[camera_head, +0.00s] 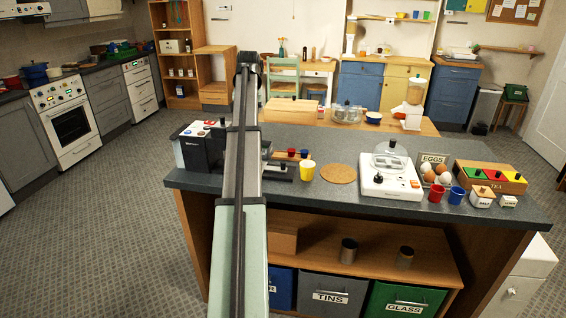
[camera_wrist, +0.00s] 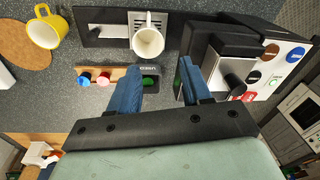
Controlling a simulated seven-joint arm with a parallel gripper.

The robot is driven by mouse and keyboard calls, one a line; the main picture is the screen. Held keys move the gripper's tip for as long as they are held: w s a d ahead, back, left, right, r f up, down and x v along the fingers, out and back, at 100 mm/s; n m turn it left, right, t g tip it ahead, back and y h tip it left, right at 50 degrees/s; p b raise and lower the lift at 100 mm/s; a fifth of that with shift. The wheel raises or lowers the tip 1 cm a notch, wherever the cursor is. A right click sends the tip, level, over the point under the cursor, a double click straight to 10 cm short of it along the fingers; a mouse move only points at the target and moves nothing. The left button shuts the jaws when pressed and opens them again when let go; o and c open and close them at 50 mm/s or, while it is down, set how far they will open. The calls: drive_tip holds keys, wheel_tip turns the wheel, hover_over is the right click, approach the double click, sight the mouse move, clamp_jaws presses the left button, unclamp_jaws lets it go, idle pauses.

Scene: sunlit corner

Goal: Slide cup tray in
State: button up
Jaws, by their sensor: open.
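The coffee machine (camera_head: 199,148) stands at the left end of the dark counter; its black body and white panel with round coloured pods also show in the wrist view (camera_wrist: 252,65). A black cup tray (camera_wrist: 100,37) sticks out from the machine's side, with a slotted metal grate at its inner part. A white cup (camera_wrist: 148,41) stands on the grate. My gripper (camera_wrist: 161,66) is open and empty, its blue fingers apart above the counter beside the tray and machine. In the head view my arm hides the gripper and part of the tray (camera_head: 281,169).
A small box marked USED (camera_wrist: 150,78) and a wooden pod rack (camera_wrist: 98,77) lie close to my fingers. A yellow mug (camera_head: 307,171) and a cork mat (camera_head: 338,174) are beyond the tray's outer end. A white appliance (camera_head: 391,184) stands farther right.

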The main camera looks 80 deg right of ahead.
drive_tip(key=g, duration=0.1)
hover_over(283, 162)
drive_tip(key=w, duration=0.1)
wheel_tip(283, 162, down, 3)
drive_tip(key=shift+m+g, duration=0.3)
drive_tip(key=shift+m, duration=0.1)
drive_tip(key=f, duration=0.9)
drive_tip(key=s+f, duration=0.1)
drive_tip(key=f, duration=0.4)
drive_tip(key=shift+c, duration=0.4)
clamp_jaws()
